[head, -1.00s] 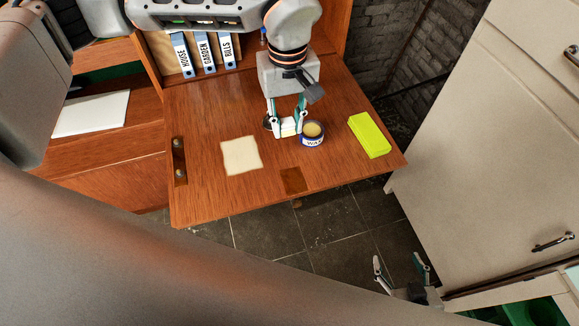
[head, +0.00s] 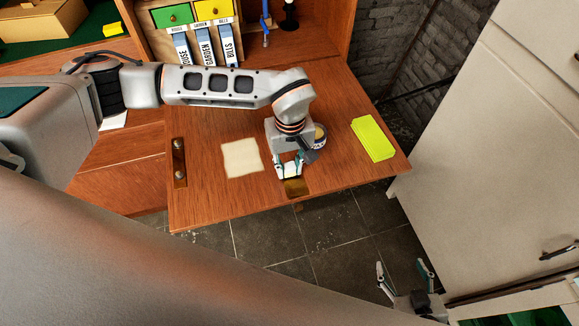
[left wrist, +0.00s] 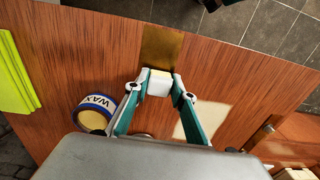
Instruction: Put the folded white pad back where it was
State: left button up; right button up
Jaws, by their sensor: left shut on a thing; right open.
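My left gripper (head: 290,172) is shut on a small folded white pad (left wrist: 159,83), holding it between its fingertips. In the head view they are over the drop-down desk flap (head: 215,200), just behind the brass plate (head: 297,188) at its front edge. I cannot tell whether the pad touches the wood. A flat cream cloth (head: 242,158) lies to the left of the gripper. The wax tin (left wrist: 95,113) stands beside the gripper, partly hidden by it in the head view. My right gripper (head: 405,275) is open and empty, low over the floor by the white cabinet.
A yellow-green block (head: 373,139) lies on the flap's right side. Binders (head: 205,48) and small drawers (head: 190,14) stand at the back. A brass hinge (head: 179,162) is at the flap's left edge. The white cabinet (head: 490,120) stands to the right. The flap's front left is clear.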

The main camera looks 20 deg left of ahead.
aim_at(290, 166)
pick_arm(q)
jog(key=shift+f, duration=0.25)
jog(key=shift+f, duration=0.2)
jog(key=o, duration=1)
jog(key=shift+r, duration=0.2)
notch_tip(290, 166, up, 12)
jog(key=shift+p, duration=0.55)
